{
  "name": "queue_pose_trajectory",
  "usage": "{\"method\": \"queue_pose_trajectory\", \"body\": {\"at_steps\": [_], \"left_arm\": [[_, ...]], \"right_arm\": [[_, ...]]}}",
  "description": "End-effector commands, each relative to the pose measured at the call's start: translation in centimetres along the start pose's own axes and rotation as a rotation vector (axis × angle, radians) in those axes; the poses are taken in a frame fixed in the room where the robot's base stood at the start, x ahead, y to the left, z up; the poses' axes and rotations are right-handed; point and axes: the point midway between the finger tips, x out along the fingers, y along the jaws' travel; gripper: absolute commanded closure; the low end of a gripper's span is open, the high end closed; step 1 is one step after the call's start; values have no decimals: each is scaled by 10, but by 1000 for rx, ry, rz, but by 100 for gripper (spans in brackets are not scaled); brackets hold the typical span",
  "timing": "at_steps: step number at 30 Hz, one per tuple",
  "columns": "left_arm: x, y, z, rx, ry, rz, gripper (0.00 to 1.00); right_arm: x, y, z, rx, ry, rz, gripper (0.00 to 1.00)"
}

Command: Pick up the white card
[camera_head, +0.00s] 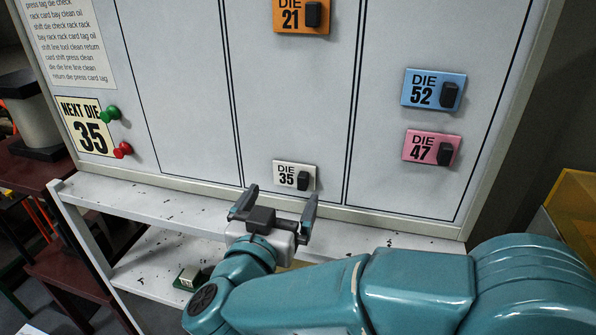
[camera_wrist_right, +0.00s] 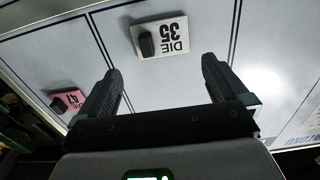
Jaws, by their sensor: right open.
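The white card (camera_head: 287,175) marked DIE 35 hangs low on the board in the middle column, with a dark block (camera_head: 303,180) on its right side. In the right wrist view the white card (camera_wrist_right: 172,38) appears ahead of the fingers, near the top middle. My right gripper (camera_head: 274,203) is open and empty, just below and in front of the card, apart from it. Its two fingers also show in the right wrist view (camera_wrist_right: 160,88), spread apart with the card beyond the gap. My left gripper is not in view.
An orange card (camera_head: 290,20), a blue card (camera_head: 425,88) and a pink card (camera_head: 422,145) hang on the board. A cream NEXT DIE 35 sign (camera_head: 84,128) has green and red pins beside it. A white shelf (camera_head: 150,205) runs below the board.

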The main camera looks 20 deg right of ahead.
Motion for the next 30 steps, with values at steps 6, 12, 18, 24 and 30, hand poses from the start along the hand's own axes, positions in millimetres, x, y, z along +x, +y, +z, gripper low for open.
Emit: {"method": "queue_pose_trajectory", "body": {"at_steps": [6,12,18,24,30], "left_arm": [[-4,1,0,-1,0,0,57],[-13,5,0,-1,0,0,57],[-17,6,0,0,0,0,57],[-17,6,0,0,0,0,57],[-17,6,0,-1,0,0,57]], "right_arm": [[25,0,0,0,-1,-1,0],[53,-2,-2,-1,-1,3,0],[78,-3,-1,0,0,-1,0],[81,-3,0,0,0,-2,0],[80,-3,0,0,0,-2,40]]}}
